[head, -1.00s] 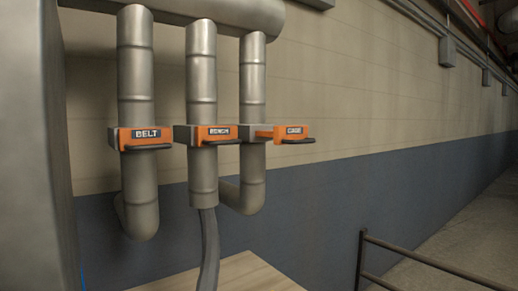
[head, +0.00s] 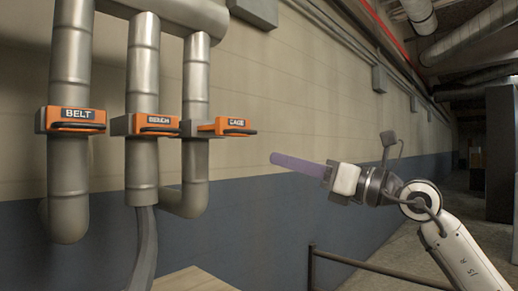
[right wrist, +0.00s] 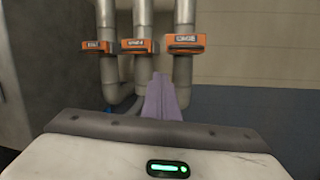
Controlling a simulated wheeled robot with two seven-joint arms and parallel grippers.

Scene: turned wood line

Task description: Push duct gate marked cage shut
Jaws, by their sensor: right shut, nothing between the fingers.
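The orange duct gate marked CAGE (head: 228,126) is at the right of the row on the third pipe. Its plate sticks out to the right of its grey housing, with a dark handle on its front. My right gripper (head: 275,158) is shut and empty, its purple fingers pointing left. In the head view it is to the right of the cage gate and slightly lower, apart from it. In the right wrist view the purple fingers (right wrist: 165,98) appear below the cage gate (right wrist: 185,42). My left gripper is not in view.
Gates marked BELT (head: 76,120) and BENCH (head: 155,124) sit on the pipes to the left, closer in their housings. A dark railing (head: 345,258) stands low in front of the blue and beige wall. The space between my right gripper and the cage gate looks clear.

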